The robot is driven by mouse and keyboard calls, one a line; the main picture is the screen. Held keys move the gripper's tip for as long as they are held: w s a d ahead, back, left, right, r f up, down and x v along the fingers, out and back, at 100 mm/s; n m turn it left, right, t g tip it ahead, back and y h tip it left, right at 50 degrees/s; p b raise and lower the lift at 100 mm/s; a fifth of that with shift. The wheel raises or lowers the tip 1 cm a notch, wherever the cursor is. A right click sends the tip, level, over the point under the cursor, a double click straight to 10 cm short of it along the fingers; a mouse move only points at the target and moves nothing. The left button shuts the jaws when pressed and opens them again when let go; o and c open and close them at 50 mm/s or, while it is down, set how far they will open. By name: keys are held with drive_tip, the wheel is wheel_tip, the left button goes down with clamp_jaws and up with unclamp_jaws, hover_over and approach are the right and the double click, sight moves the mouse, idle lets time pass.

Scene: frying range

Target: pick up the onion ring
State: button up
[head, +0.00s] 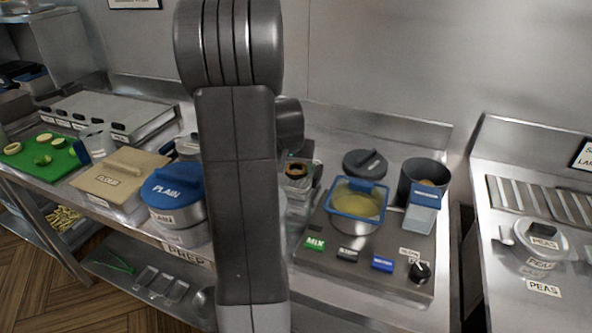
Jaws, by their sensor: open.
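A small brown, ring-like shape (297,170) shows just right of my arm, at a small container on the steel counter. It may be the onion ring, but it is too small and too partly covered to be sure. My arm stands upright across the middle of the head view and hides part of the counter. A dark part of my wrist shows to its right, above that spot. I cannot make out my gripper's fingers; they are hidden behind the arm.
A blue-rimmed basin (341,215) of yellow liquid stands on the control plate, with a grey lid (365,164) and a dark pot (425,176) behind. A gap separates the right counter (500,265).

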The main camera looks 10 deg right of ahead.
drive_tip(key=shift+w+d+f, duration=0.1)
drive_tip(key=shift+f, duration=0.15)
drive_tip(key=shift+c, duration=0.5)
drive_tip(key=c, duration=0.4)
drive_tip(key=shift+c, duration=0.2)
wheel_tip(320, 180, up, 10)
